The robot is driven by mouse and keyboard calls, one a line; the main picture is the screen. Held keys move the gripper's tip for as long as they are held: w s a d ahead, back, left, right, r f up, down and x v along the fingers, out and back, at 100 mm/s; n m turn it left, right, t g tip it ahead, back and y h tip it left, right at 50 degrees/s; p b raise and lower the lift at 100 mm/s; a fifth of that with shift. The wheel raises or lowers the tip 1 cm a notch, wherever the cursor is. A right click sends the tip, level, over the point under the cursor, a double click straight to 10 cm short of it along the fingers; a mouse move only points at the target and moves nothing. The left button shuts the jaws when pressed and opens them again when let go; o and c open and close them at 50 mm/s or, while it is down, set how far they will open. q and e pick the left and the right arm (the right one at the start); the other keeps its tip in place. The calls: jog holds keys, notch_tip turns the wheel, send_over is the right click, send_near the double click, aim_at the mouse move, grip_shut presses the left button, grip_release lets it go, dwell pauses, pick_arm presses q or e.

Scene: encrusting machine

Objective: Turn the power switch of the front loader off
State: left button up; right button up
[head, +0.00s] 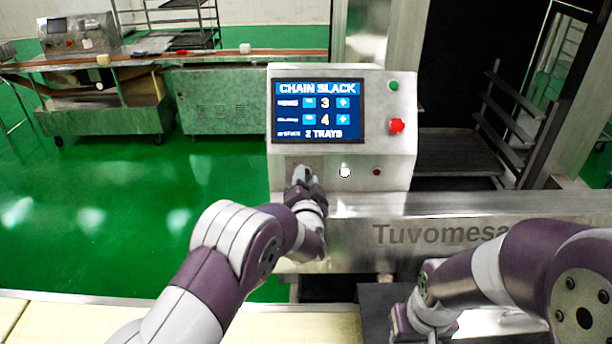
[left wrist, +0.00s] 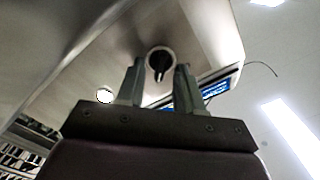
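The front loader's control panel (head: 400,160) faces me, with a lit screen. A round dark switch with a pale ring (left wrist: 160,60), likely the power switch, shows in the left wrist view. In the head view my gripper hides it. My left gripper (head: 303,174) is at the panel's lower left, below the screen. In the left wrist view its two fingers (left wrist: 160,76) stand apart, with the switch between their tips. I cannot tell whether they touch it. My right gripper (head: 415,318) is low at the right, far from the panel; its fingers are unclear.
A green button (head: 394,86) and a red button (head: 396,126) sit right of the screen (head: 318,110). A steel beam (head: 350,240) runs below. Green floor lies open at left.

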pick_arm(q)
jog(key=shift+w, duration=0.3)
grip_shut()
